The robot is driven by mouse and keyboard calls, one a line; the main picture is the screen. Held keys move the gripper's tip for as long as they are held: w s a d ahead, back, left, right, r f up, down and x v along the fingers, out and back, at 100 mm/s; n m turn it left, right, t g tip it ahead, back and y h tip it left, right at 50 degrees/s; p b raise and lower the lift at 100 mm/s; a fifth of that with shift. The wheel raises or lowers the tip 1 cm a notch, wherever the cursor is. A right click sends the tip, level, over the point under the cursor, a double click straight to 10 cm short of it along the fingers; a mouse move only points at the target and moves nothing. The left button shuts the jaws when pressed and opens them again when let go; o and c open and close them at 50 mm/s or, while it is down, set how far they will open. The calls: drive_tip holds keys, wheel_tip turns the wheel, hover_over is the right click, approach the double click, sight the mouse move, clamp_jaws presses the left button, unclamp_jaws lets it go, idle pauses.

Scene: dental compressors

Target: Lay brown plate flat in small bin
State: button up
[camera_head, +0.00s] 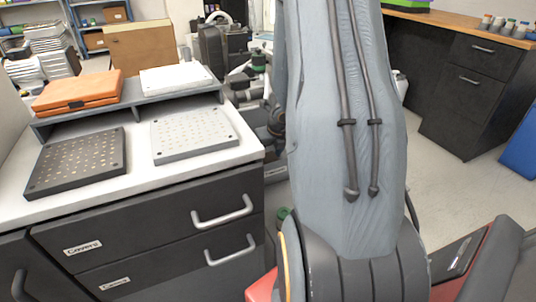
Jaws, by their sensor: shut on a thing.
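My gripper is not in view; my grey-sleeved arm fills the middle of the picture and hides what is behind it. I cannot pick out the brown plate for certain. A flat brown panel (141,46) stands upright behind the counter, and a dark perforated plate (77,162) with tan dots lies flat on the countertop at left. I cannot identify the small bin. A blue thing (521,150), only partly in frame, stands on the floor at the right edge.
The white counter (142,184) holds a pale perforated plate (193,135) and a low grey shelf with an orange case (78,91) and a white slab (176,78). Dark drawers with protruding handles (222,211) face me. Floor is clear before the right-hand cabinet (470,86).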

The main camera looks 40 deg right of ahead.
drive_tip(key=shift+f+b, duration=2.8)
drive_tip(key=shift+b, duration=0.3)
drive_tip(key=shift+w+f, duration=0.1)
drive_tip(key=shift+f, duration=0.2)
drive_tip(key=o, duration=1.7)
drive_tip(key=shift+r, duration=0.1)
drive_tip(key=shift+r+p, duration=3.45)
drive_tip(key=shift+p, duration=0.45)
drive_tip(key=shift+r, duration=0.1)
